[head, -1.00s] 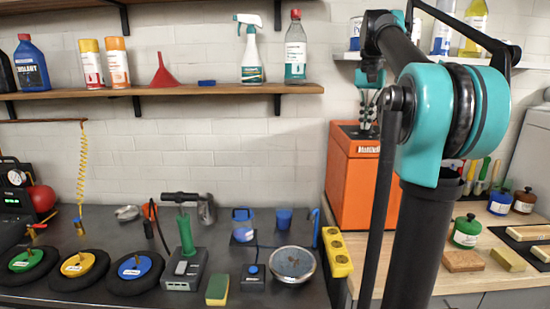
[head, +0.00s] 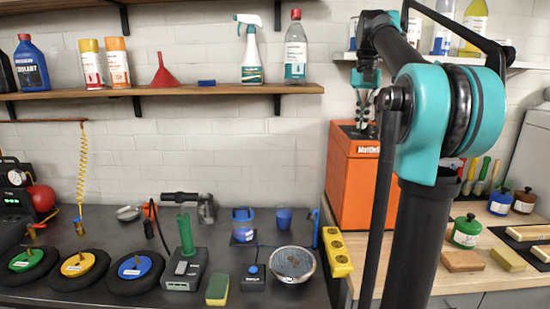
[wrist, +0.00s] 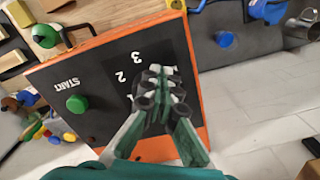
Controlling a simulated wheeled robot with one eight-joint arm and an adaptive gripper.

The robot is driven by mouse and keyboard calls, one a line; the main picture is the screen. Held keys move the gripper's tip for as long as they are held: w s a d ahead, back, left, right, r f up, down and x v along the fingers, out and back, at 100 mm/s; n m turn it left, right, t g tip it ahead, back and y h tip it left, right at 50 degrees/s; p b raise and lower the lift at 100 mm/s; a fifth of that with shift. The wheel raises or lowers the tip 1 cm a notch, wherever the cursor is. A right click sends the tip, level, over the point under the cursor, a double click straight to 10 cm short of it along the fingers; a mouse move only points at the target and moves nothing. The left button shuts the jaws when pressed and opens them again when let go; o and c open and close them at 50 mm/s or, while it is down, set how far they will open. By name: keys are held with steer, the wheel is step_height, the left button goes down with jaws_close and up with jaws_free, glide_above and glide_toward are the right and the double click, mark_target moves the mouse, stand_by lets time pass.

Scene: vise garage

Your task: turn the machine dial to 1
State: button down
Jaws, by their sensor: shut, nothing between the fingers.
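The machine is an orange box (head: 352,188) on the wooden bench, right of centre in the head view. My gripper (head: 362,127) is over its dark top, fingers pointing down. In the wrist view the black panel (wrist: 103,72) carries the white numbers 3 and 2, part of a further marking beside the fingers, and a green START button (wrist: 76,103). My gripper's fingertips (wrist: 158,76) are shut with nothing between them, over the numbered area. The dial is hidden behind the fingers, so its setting and any contact cannot be told.
A wooden shelf (head: 170,92) with bottles runs along the wall.

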steer(key=shift+s+a, duration=0.2)
steer(key=shift+r, duration=3)
steer(key=shift+s+d+f, duration=0.15)
steer(key=shift+d+f, duration=0.3)
steer(key=shift+f, duration=0.55)
steer(key=shift+s+d+f, duration=0.15)
steer(key=shift+d+f, duration=0.35)
steer(key=shift+f, duration=0.5)
steer(key=shift+s+d+f, duration=0.15)
steer(key=shift+d+f, duration=0.3)
steer(key=shift+f, duration=0.55)
steer(key=shift+w+a, duration=0.15)
steer(key=shift+a, duration=0.2)
steer(key=shift+w+a, duration=0.1)
steer(key=shift+a, duration=0.2)
